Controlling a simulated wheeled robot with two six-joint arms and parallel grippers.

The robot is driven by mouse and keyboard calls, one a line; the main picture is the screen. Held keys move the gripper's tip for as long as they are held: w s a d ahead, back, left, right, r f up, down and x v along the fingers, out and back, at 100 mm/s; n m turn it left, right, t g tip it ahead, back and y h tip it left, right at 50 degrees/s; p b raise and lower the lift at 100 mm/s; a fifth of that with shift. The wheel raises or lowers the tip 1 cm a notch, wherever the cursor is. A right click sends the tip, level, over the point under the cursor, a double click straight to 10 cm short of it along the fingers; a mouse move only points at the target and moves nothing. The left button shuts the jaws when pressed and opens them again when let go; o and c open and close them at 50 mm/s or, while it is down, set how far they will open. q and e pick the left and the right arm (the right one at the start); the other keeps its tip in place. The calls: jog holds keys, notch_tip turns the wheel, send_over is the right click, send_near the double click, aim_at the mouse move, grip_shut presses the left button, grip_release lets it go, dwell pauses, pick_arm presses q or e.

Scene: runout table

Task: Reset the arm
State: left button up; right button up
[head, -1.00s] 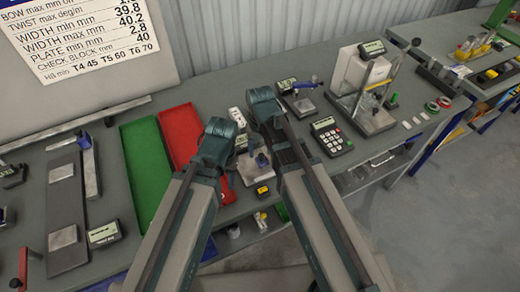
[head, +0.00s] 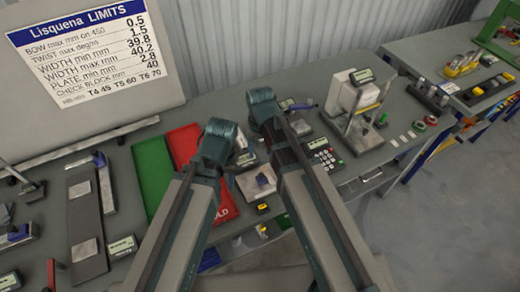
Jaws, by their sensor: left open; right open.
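My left gripper (head: 217,140) is at the far end of the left arm, over the table near the red tray. My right gripper (head: 265,108) is at the far end of the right arm, a little higher in the picture, between the red tray and the keypad device. Both are teal and dark and hold nothing that I can see. Their jaws are small and hard to make out against the arm ends. The two arms run nearly side by side from the bottom edge and are apart at their ends.
A keypad device (head: 322,152) and a scale with a clear shield (head: 357,112) stand to the right. A plate gauge (head: 86,225) is at the left. A limits sign (head: 85,55) stands behind.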

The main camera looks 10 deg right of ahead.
pick_arm(q)
jog(key=shift+f, duration=0.1)
notch_tip(320, 180, down, 12)
jog(key=b, duration=1.2)
pick_arm(e)
jog(key=s+f, duration=0.3)
jog(key=f, duration=0.1)
jog(key=s+f+n, duration=0.1)
jog(key=s+f, duration=0.2)
jog(key=f, duration=0.1)
jog(key=s+f+n+h, duration=0.1)
jog(key=s+f, duration=0.2)
jog(key=s, duration=0.1)
jog(key=shift+a+f, duration=0.25)
jog(key=shift+f, duration=0.15)
jog(key=shift+s+f, duration=0.15)
jog(key=shift+s, duration=0.2)
pick_arm(q)
jog(key=shift+d, duration=0.1)
pick_arm(e)
jog(key=shift+d, duration=0.1)
